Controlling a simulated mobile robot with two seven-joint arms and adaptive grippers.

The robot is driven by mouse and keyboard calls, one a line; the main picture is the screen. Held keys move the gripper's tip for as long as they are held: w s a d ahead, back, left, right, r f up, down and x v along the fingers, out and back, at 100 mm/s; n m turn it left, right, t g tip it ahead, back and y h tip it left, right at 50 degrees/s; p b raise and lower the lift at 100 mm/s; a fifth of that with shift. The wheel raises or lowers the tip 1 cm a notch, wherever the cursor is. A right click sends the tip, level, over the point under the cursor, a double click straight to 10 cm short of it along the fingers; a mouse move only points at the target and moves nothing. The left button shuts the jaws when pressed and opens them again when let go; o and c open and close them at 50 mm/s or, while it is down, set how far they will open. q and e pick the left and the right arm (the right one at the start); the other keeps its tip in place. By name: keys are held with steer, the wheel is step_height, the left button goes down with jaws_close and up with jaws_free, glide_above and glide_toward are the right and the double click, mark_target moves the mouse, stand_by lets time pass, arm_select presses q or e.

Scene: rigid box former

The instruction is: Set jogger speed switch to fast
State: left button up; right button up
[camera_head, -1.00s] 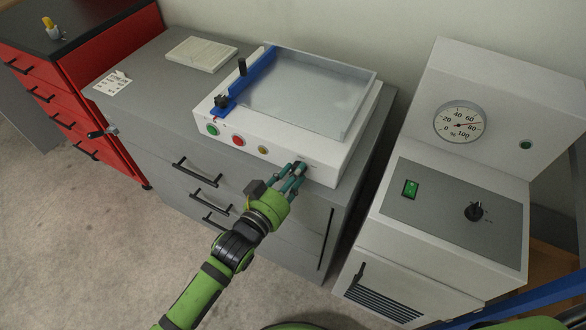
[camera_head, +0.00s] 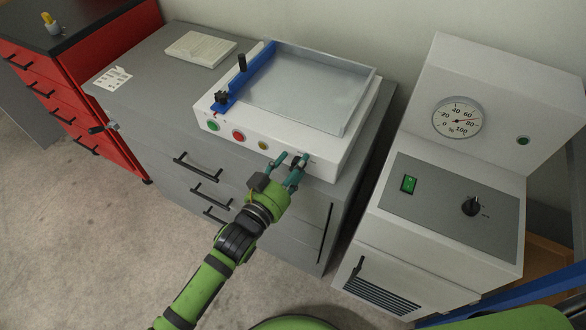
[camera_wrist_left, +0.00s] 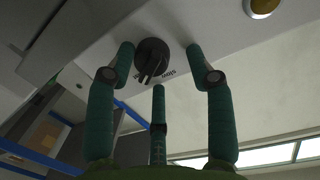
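The jogger (camera_head: 330,165) is a white box with a clear tray and a blue side rail, standing on a grey cabinet. Its speed switch is a dark round knob on the front panel, seen in the left wrist view (camera_wrist_left: 153,52). Small lettering, upside down there, sits beside the knob; I cannot read its setting surely. My left gripper (camera_head: 293,158) is in front of the panel's right end, teal fingers spread. In the wrist view the left gripper (camera_wrist_left: 159,52) has its fingertips on both sides of the knob, apparently apart from it. My right gripper is not in view.
Green, red and yellow buttons (camera_head: 238,135) line the jogger's front, left of my gripper. A white machine with a gauge (camera_head: 458,120) and a black knob stands to the right. A paper stack (camera_head: 200,50) lies on the cabinet; a red drawer unit (camera_head: 105,75) is at left.

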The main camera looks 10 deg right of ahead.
arm_select(q)
steer(key=shift+s+f, duration=0.15)
steer(key=shift+f, duration=0.15)
steer(key=v, duration=1.1)
steer(key=shift+s+a+r, duration=0.25)
steer(key=shift+a, duration=0.05)
